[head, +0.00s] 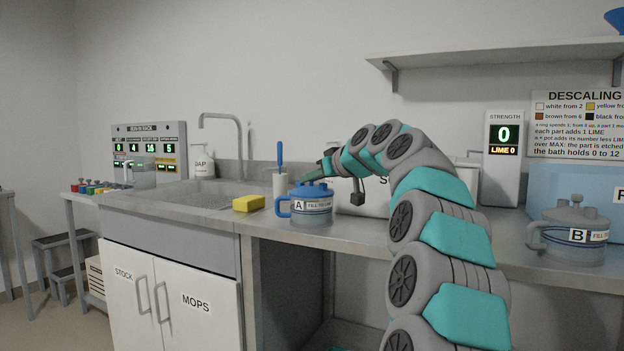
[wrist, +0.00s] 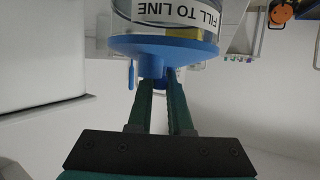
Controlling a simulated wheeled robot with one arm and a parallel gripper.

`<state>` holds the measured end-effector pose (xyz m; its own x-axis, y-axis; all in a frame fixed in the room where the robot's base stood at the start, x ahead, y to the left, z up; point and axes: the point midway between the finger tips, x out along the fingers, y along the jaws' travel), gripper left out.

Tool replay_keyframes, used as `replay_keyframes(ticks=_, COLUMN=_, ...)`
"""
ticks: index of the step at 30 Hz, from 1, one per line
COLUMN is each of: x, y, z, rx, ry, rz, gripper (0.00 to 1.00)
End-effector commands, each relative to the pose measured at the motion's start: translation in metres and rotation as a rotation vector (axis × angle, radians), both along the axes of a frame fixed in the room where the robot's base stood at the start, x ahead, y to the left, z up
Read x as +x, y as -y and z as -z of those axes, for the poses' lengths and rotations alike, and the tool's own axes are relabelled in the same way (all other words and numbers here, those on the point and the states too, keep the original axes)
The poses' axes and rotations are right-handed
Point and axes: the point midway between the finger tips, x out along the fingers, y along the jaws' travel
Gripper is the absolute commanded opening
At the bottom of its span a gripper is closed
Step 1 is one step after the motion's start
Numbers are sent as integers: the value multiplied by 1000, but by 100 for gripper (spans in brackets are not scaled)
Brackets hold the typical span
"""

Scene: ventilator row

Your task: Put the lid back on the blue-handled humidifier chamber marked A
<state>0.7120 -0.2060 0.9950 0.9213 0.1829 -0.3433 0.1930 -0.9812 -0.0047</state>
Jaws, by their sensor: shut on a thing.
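The humidifier chamber marked A (head: 311,214), with a blue side handle (head: 283,206), stands upright on the counter. Its blue lid (head: 313,189) sits on top of the body with no clear gap. In the wrist view the picture is upside down: the blue lid (wrist: 190,50) lies against the clear body with the "FILL TO LINE" label (wrist: 180,14). My gripper (wrist: 158,84) comes from above with its two fingers shut on the lid's knob (wrist: 152,67). In the head view my gripper (head: 318,176) is at the lid's top, its fingertips partly hidden.
A yellow sponge (head: 249,203) lies left of chamber A, and a white holder with a blue-handled brush (head: 280,184) stands just behind. The sink (head: 190,194) is further left. A grey chamber marked B (head: 574,236) stands at the far right, before a pale blue box (head: 560,190).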

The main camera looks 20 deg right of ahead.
Motion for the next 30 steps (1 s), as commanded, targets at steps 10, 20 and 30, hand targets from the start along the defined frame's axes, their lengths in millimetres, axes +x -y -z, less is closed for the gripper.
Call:
replay_keyframes(ticks=10, x=0, y=0, z=0, rx=0, ry=0, rz=0, gripper=46)
replay_keyframes(ticks=20, x=0, y=0, z=0, rx=0, ry=0, rz=0, gripper=63)
replay_keyframes(ticks=30, x=0, y=0, z=0, rx=0, ry=0, rz=0, gripper=83)
